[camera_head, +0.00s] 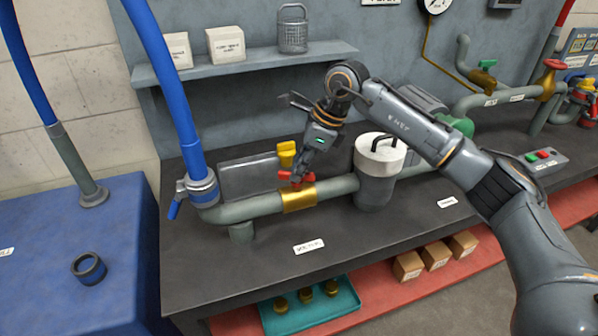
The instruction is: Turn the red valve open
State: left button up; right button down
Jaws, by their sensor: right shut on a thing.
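A red valve handle (284,177) sits on a brass valve body (299,199) in the grey-green pipe on the bench. My right gripper (297,178) comes down from the upper right and is shut on the red handle. The fingers hide part of the handle, and I cannot tell its exact angle. A second red handle (556,64) shows on a brass valve at the far right. My left gripper is not in view.
A yellow part (287,150) stands just behind the gripper. A grey lidded canister (378,170) stands right of the valve, under my right arm. A blue hose (178,95) joins the pipe at left. A shelf (258,62) runs above. The bench front (230,275) is mostly clear.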

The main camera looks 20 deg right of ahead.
jog(key=n+g, duration=0.1)
jog(key=n, duration=0.3)
jog(key=shift+w+n+g, duration=0.15)
jog(key=shift+n+g, duration=0.25)
dwell(0.4)
jog(key=c, duration=1.4)
grip_release()
jog(key=v, duration=1.2)
jog(key=shift+w+d, duration=0.1)
jog(key=shift+d, duration=0.1)
jog(key=shift+f, duration=0.15)
